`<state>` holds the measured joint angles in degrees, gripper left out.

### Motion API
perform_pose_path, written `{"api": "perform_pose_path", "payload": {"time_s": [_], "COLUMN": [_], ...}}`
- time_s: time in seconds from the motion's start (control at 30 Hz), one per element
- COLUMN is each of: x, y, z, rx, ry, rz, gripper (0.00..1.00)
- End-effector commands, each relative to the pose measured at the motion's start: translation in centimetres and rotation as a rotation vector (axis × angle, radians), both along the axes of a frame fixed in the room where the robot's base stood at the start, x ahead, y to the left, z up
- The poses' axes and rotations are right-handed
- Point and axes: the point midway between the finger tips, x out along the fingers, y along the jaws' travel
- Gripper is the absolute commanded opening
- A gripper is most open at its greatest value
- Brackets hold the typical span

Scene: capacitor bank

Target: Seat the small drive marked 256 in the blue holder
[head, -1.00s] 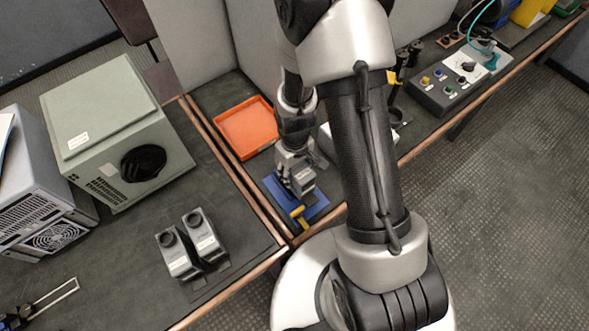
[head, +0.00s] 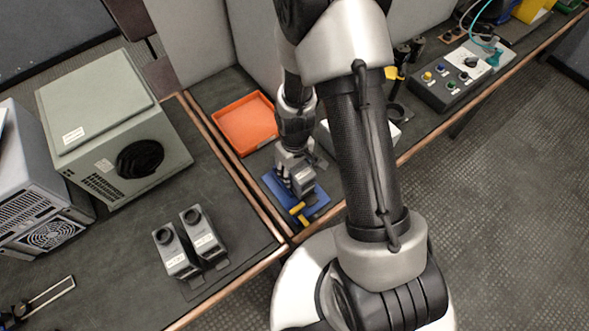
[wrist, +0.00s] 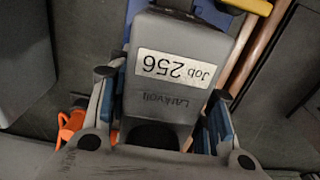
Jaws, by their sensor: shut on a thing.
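The small drive marked 256 (wrist: 180,75) fills the middle of the wrist view. It is a grey block with a white label that reads "Job 256" upside down. My gripper (wrist: 165,120) is shut on it, with a finger along each side. In the head view my gripper (head: 297,176) is over the blue holder (head: 319,203), which has a yellow part (head: 298,209) at its front. The blue holder also shows behind the drive in the wrist view (wrist: 205,12). The drive and gripper hide most of the holder, and I cannot tell whether the drive touches it.
An orange tray (head: 246,124) lies behind the holder. Two more grey drives (head: 188,243) stand on the left table. A grey-green cabinet (head: 110,125) is at the left. A control box with buttons (head: 460,77) is at the back right.

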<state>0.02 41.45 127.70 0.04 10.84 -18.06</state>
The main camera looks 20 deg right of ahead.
Motion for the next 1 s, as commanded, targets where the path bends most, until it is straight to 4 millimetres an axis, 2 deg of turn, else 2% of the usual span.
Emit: {"api": "perform_pose_path", "payload": {"time_s": [0.2, 0.23, 0.3, 0.57, 0.87, 1.0], "x": [0.06, 0.06, 0.05, 0.02, -0.04, 0.09], "y": [0.00, 0.00, 0.00, 0.00, 0.00, 0.00], "z": [0.05, 0.05, 0.05, 0.02, -0.01, 0.81], "rx": [0.000, 0.000, 0.000, 0.000, 0.000, 0.000], "ry": [-0.001, -0.001, -0.001, 0.000, 0.001, -0.002], "rz": [0.000, 0.000, 0.000, 0.000, 0.000, 0.000], "gripper": [0.02, 0.47, 0.52, 0.69, 0.70, 0.70]}}
